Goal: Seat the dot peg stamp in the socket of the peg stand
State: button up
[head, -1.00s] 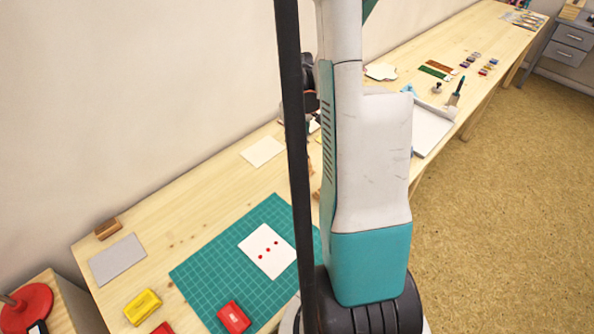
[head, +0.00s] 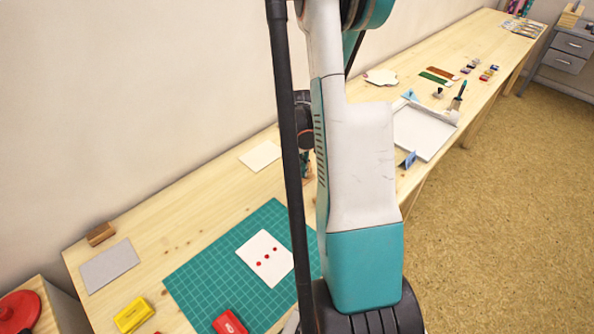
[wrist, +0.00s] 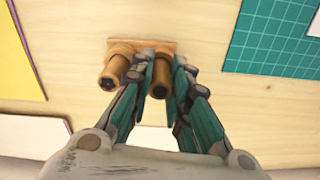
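The peg stand (wrist: 124,45) is a small wooden block on the table in the wrist view. One wooden peg stamp (wrist: 115,70) with a dark end leans at the left of the stand. Another wooden peg stamp (wrist: 160,77), which I take as the dot peg stamp, is between the fingers of my gripper (wrist: 163,82), with both fingers close against its sides. It is at the right part of the stand; I cannot tell whether it sits in a socket. In the head view my arm hides most of the stand and gripper.
A green cutting mat (head: 190,279) holds a white card (head: 257,248) with red dots and a red inkpad (head: 229,322). A yellow inkpad (head: 132,314) and a grey sheet (head: 110,264) lie to the left. A white tray (head: 425,130) stands beyond my arm.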

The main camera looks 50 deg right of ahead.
jog(key=shift+o, duration=1.3)
jog(key=shift+f, duration=0.25)
notch_tip(320, 180, up, 14)
jog(key=p, duration=0.5)
jog(key=shift+w, duration=0.35)
jog(key=shift+a, duration=0.15)
